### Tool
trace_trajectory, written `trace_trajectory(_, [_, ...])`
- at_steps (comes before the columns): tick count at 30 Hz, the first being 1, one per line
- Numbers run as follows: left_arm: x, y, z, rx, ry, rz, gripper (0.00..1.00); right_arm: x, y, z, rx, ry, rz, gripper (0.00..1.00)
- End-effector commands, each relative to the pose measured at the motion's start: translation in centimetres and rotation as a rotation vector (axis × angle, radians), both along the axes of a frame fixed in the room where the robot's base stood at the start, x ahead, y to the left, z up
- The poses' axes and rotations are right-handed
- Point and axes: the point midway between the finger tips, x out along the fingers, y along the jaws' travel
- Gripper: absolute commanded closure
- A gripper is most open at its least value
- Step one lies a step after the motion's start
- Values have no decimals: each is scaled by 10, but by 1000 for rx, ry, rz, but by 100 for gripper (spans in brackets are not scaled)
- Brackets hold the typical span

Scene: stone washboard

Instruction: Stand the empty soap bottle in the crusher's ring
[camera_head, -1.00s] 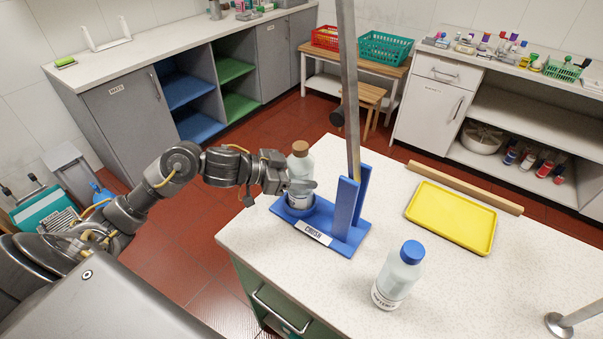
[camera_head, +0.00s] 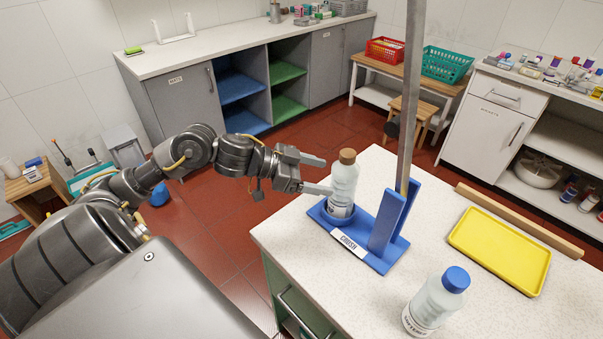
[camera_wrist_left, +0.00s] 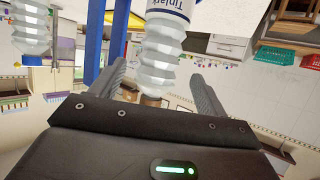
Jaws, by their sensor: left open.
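A clear bottle with a brown cap (camera_head: 344,180) stands upright in the ring (camera_head: 337,211) of the blue crusher (camera_head: 381,262), whose label reads CRUSH. In the left wrist view this bottle (camera_wrist_left: 159,50) appears upside down, between the two fingers, with its cap toward the palm. My left gripper (camera_head: 328,176) is open just left of the bottle, fingers spread and pointing at it. A second bottle with a blue cap (camera_head: 436,302) stands on the counter in front of the crusher. My right gripper is not in view.
The crusher's long metal lever (camera_head: 411,100) rises steeply above its blue posts. A yellow tray (camera_head: 500,250) and a wooden strip (camera_head: 520,222) lie at the right of the speckled counter (camera_head: 300,245). Red floor separates this counter from the back cabinets.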

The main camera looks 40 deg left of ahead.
Motion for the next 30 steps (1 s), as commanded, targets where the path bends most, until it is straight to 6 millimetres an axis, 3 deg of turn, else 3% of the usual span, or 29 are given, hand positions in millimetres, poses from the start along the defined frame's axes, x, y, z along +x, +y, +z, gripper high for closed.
trace_trajectory(3, [-16,14,5,7,4,-4,25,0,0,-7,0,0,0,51])
trace_trajectory(11, [-30,29,15,1,3,-1,25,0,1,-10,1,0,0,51])
trace_trajectory(30, [-32,32,19,0,1,-2,25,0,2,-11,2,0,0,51])
